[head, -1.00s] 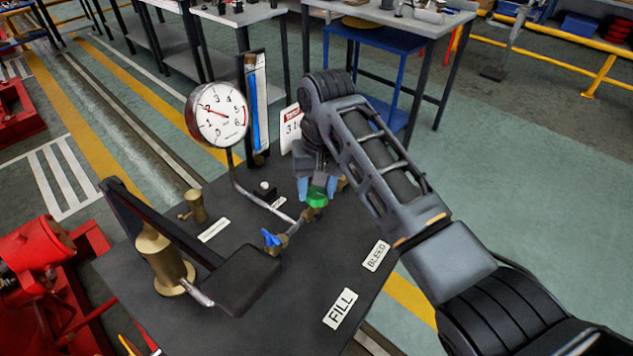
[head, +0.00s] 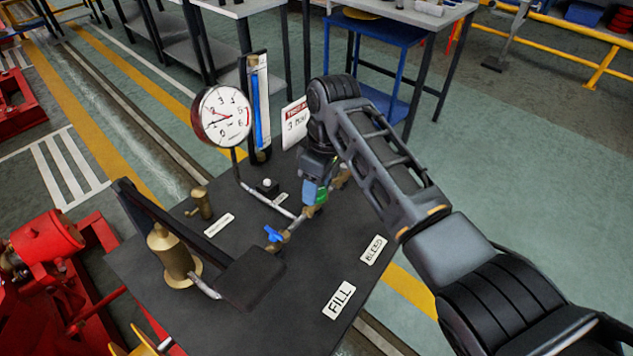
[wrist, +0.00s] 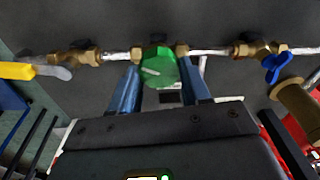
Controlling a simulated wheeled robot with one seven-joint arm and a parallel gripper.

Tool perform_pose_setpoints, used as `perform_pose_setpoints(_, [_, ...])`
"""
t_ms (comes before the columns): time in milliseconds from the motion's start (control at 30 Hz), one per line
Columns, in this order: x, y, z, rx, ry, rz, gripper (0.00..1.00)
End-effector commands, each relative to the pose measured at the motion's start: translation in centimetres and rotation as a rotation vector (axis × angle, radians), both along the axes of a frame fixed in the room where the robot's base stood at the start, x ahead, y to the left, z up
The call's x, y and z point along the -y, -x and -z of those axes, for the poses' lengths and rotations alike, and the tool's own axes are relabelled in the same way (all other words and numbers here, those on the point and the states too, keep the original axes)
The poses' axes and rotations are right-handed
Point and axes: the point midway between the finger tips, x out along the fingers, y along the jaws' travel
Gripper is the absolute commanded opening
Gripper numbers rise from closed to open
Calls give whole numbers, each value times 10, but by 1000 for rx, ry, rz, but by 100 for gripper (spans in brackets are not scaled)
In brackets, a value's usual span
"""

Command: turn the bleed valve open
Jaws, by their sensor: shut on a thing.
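A green knob (head: 322,194) sits on a brass body in the pipe line on the dark bench top. In the wrist view the green knob (wrist: 158,68) has a pale mark on its face and stands between my two blue fingers. My gripper (head: 314,190) is shut on it; my gripper's fingers (wrist: 160,88) touch it from both sides. A BLEED label (head: 373,250) lies on the bench to the right. I cannot tell for certain which valve it names. In the head view the fingers partly hide the knob.
A blue-handled valve (head: 273,234) is on the same pipe, and a yellow-lever valve (wrist: 32,71) shows in the wrist view. A dial gauge (head: 222,116), sight tube (head: 258,105) and brass hand pump (head: 172,258) stand nearby. A FILL label (head: 338,300) lies in front.

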Motion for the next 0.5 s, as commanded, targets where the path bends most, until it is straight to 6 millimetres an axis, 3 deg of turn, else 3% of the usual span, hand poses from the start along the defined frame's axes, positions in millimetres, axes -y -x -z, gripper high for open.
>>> perform_pose_setpoints(500, [0, 0, 0, 28, -43, -486, 16])
